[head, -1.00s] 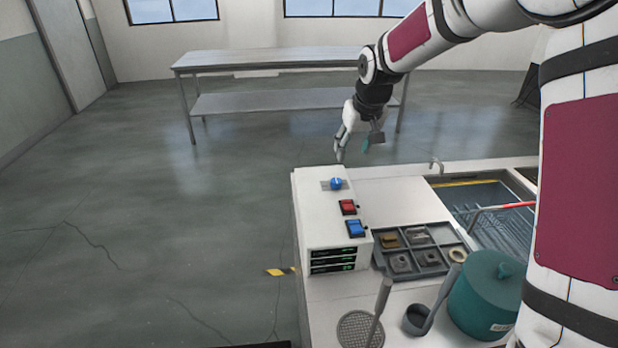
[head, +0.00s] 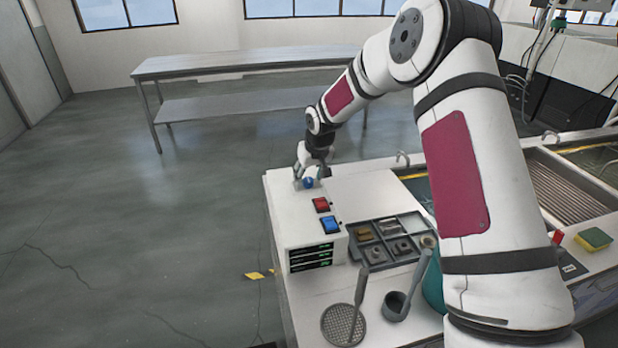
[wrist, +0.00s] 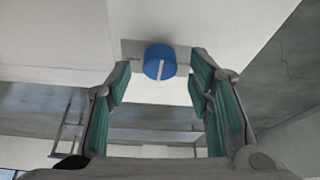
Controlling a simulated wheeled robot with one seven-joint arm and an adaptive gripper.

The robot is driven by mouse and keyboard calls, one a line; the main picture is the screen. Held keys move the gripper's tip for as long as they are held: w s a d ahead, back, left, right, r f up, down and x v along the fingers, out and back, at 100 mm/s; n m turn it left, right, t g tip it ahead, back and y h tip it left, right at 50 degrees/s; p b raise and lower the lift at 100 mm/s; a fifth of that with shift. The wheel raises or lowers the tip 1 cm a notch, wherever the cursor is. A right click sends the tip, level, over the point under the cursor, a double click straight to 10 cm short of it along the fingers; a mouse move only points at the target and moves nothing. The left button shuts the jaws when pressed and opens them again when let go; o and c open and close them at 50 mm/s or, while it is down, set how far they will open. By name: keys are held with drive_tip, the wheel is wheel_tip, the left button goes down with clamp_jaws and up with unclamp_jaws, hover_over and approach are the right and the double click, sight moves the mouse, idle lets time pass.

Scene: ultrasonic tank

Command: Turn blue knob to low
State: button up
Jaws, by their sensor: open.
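The blue knob (head: 308,183) sits on top of the white control box (head: 290,225), near its far end. In the wrist view the blue knob (wrist: 160,62) has a pale pointer line and sits on a grey plate. In the wrist view my gripper (wrist: 158,80) is open, with one teal-padded finger on each side of the knob and visible gaps between. I cannot read any low marking.
A red switch (head: 321,204) and a blue switch (head: 330,224) are on the same box, nearer the camera. A grey parts tray (head: 384,262), a mesh strainer (head: 343,326) and a dark cup (head: 396,306) stand beside it. Open floor lies to the left.

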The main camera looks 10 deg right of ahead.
drive_tip(key=shift+w+f, duration=0.25)
drive_tip(key=shift+f, duration=0.2)
clamp_jaws()
